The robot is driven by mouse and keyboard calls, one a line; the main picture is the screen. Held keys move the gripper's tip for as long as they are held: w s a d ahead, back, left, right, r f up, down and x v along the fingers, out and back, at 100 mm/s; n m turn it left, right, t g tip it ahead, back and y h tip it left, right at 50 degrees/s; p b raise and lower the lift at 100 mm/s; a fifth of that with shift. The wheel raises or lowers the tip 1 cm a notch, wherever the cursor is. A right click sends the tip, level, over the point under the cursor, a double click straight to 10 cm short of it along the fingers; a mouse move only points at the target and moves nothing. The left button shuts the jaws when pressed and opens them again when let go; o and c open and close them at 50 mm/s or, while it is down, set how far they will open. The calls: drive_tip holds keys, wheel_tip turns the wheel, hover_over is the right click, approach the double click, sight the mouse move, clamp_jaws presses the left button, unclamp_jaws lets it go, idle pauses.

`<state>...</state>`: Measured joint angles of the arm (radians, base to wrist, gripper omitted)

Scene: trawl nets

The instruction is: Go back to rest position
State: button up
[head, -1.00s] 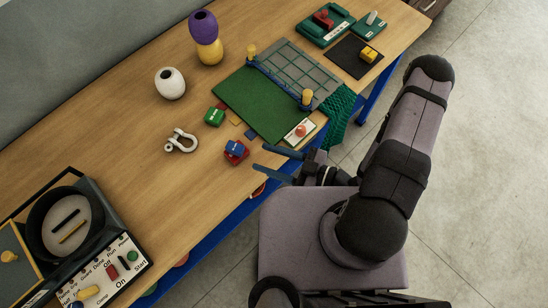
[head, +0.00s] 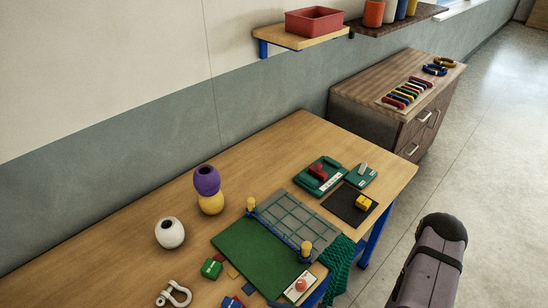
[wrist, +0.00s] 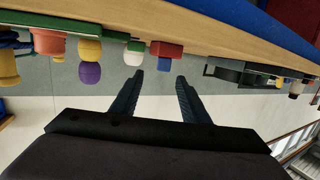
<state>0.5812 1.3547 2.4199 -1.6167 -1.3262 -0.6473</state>
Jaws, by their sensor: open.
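My gripper (wrist: 158,95) shows in the wrist view with its two dark blue fingers spread apart and nothing between them. Past the fingertips is the edge of the wooden table (wrist: 205,45), which appears upside down. In the head view, part of my arm shows at the lower right, beside the table. The gripper itself is out of the head view.
The table (head: 130,225) holds a green mat (head: 250,255), a white vase (head: 169,232), a purple and yellow stacked vase (head: 208,185), a shackle (head: 174,295) and small blocks. A wooden cabinet (head: 375,105) stands behind. The floor (head: 490,170) at right is clear.

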drive_tip(key=w+d, duration=0.1)
drive_tip(key=w, duration=0.1)
drive_tip(key=w+d+h+b, duration=0.1)
drive_tip(key=w, duration=0.2)
drive_tip(key=w+d+h, duration=0.1)
drive_tip(key=w, duration=0.2)
drive_tip(key=shift+w+r+t+b, duration=0.15)
drive_tip(key=shift+r+t+b, duration=0.15)
drive_tip(key=shift+b, duration=0.1)
drive_tip(key=w+d+r+m+t+h, duration=0.1)
drive_tip(key=w+d+r+h, duration=0.1)
drive_tip(key=w, duration=0.2)
drive_tip(key=w+d+r+m+t+h, duration=0.1)
drive_tip(key=w+d+r+h, duration=0.1)
drive_tip(key=w+r+h, duration=0.1)
drive_tip(key=w+d+r+m+h+b, duration=0.1)
drive_tip(key=w+d+r+m+h, duration=0.1)
drive_tip(key=w, duration=0.3)
drive_tip(key=shift+w+d+r+t, duration=0.2)
drive_tip(key=shift+d+r+t, duration=0.2)
drive_tip(key=shift+d, duration=0.1)
drive_tip(key=s+d+r+m+g+h+p, duration=0.2)
drive_tip(key=s+d+m+g+h, duration=0.5)
drive_tip(key=s, duration=0.5)
drive_tip(key=s+a+r+m+g+y+p, duration=0.1)
drive_tip(key=s+a+m+g, duration=0.1)
drive_tip(key=s, duration=0.6)
drive_tip(key=shift+s+a+r+g, duration=0.15)
drive_tip(key=shift+s+r+g, duration=0.15)
drive_tip(key=shift+r, duration=0.1)
